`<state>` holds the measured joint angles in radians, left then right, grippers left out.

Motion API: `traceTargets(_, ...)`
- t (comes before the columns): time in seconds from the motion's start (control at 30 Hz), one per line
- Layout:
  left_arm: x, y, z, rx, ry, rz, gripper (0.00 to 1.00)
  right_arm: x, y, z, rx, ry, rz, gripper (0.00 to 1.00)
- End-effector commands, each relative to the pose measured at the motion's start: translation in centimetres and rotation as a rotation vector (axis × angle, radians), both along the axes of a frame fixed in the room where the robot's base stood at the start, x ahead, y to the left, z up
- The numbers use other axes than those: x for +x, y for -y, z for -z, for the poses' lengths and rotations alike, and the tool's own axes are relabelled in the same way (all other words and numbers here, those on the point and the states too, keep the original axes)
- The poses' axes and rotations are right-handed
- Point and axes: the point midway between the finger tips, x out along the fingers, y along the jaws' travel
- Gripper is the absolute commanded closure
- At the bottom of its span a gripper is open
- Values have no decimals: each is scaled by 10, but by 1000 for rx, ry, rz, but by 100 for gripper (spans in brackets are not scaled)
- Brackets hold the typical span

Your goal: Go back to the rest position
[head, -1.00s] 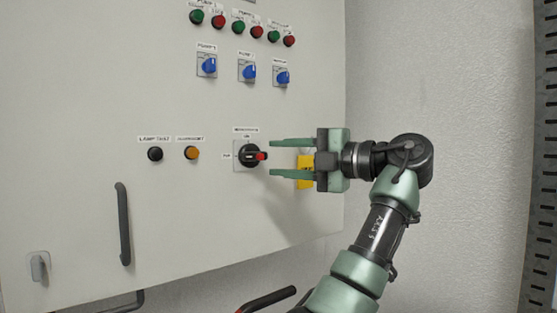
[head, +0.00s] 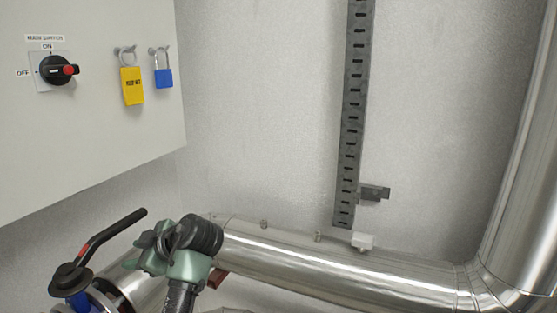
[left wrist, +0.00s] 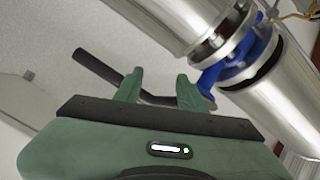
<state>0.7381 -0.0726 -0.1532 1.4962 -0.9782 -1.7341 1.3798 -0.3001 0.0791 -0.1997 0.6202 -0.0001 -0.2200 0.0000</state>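My left gripper (head: 150,248) is low in the head view, below the cabinet and beside a black valve lever (head: 112,236). Its wrist partly hides it there. In the left wrist view my left gripper (left wrist: 158,75) has its two green fingers apart with nothing held. The black lever (left wrist: 100,69) passes behind the fingers; I cannot tell how close it is. My right gripper is in neither view.
The cabinet (head: 90,150) at left carries a main switch (head: 57,70), a yellow padlock or tag (head: 132,86) and a blue padlock (head: 163,78). Shiny pipes (head: 330,270) run below. A blue valve flange (left wrist: 245,62) is near the gripper. A slotted rail (head: 350,130) is on the wall.

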Motion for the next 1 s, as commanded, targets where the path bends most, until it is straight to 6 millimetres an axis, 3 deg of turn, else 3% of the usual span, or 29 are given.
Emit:
traceTargets(0.03, -16, 1, 40, -15, -95, 74, 60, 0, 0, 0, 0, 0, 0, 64)
traceTargets(0.2, -75, 15, 143, -59, -388, 382, 60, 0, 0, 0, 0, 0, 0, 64)
traceTargets(0.4, -169, 44, 226, -86, -659, 785, 60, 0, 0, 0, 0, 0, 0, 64)
traceTargets(0.6, -250, 74, 257, -86, -809, 1125, 60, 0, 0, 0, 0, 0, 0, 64)
traceTargets(1.0, -343, 114, 261, -67, -903, 1518, 60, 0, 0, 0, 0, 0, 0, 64)
